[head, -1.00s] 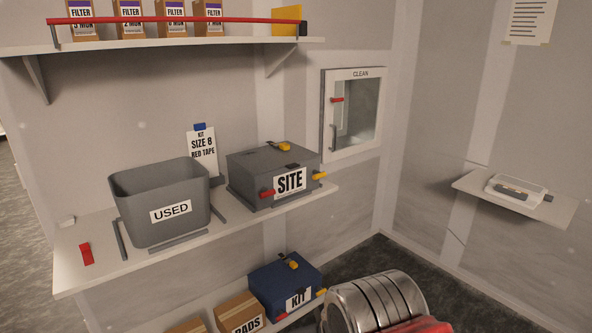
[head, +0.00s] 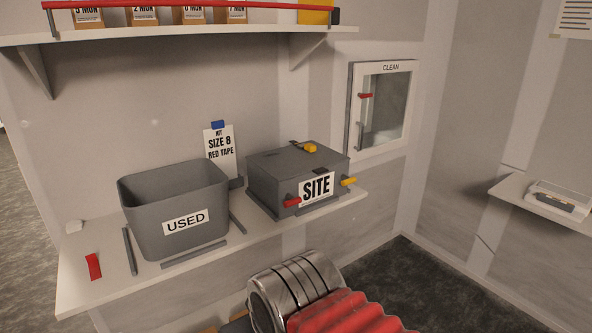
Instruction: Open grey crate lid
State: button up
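The grey crate (head: 268,190) labelled SITE stands on the middle shelf, right of the USED bin. Its grey lid (head: 286,160) is shut and lies flat on top. A yellow piece (head: 310,148) sits on the lid near its back. My arm, metal with a red ribbed sleeve, rises at the bottom middle, below and in front of the shelf. My gripper is not in view.
The open grey USED bin (head: 150,216) stands left of the crate, among grey strips on the shelf (head: 80,262). A red piece (head: 94,266) lies at the shelf's left. A sign (head: 220,160) stands behind. A CLEAN wall cabinet (head: 355,125) is at right, and an upper shelf (head: 180,36) hangs above.

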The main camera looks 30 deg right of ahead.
aim_at(283, 164)
jog(key=z, duration=0.05)
jog(key=i, duration=1.2)
jog(key=z, duration=0.55)
